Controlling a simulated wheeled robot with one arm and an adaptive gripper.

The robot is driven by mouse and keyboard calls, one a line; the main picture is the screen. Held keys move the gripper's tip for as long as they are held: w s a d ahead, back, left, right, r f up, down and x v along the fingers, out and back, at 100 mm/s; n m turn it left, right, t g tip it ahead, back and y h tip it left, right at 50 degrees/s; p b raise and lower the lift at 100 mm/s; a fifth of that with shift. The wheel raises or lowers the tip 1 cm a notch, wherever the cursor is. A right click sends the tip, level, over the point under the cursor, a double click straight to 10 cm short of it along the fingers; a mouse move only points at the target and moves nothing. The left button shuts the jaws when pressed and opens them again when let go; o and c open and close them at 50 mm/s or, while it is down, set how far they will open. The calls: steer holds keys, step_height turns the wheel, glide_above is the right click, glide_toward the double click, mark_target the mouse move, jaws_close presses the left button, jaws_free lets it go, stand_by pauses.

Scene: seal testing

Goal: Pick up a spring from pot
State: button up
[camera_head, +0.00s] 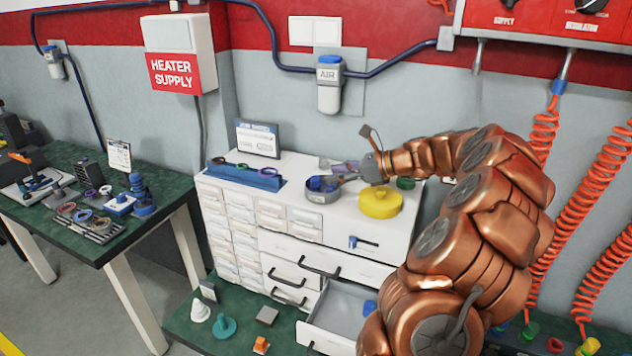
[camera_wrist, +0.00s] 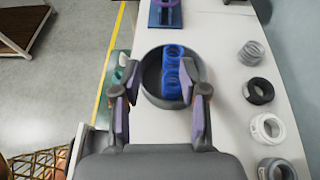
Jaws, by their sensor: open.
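A round grey pot (camera_head: 322,196) stands on the white cabinet top. In the wrist view the pot (camera_wrist: 152,98) holds blue springs, one (camera_wrist: 173,54) toward the far side and one (camera_wrist: 173,84) nearer, close together. My gripper (camera_wrist: 161,68) is open, with its purple-padded fingers spread over the pot on either side of the springs. In the head view my gripper (camera_head: 343,178) reaches in from the right, low at the pot. Its exact height above the springs cannot be told.
A yellow round container (camera_head: 380,204) stands right of the pot. A blue rack (camera_head: 245,176) with rings and a sign (camera_head: 257,139) are at left. In the wrist view a black ring (camera_wrist: 258,91) and white ring (camera_wrist: 267,129) lie right. A drawer (camera_head: 340,310) below is open.

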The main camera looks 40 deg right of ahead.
mark_target(317, 177)
steer(key=shift+d+f+m, duration=0.15)
steer(key=shift+d+m, duration=0.35)
steer(key=shift+d, duration=0.45)
steer(key=shift+p+x, duration=0.75)
steer(key=shift+x, duration=0.85)
steer(key=p+x, duration=0.1)
steer(key=x, duration=0.3)
steer(key=shift+w+f+p, duration=0.15)
steer(key=shift+p, duration=0.15)
steer(key=shift+c, duration=0.2)
jaws_close()
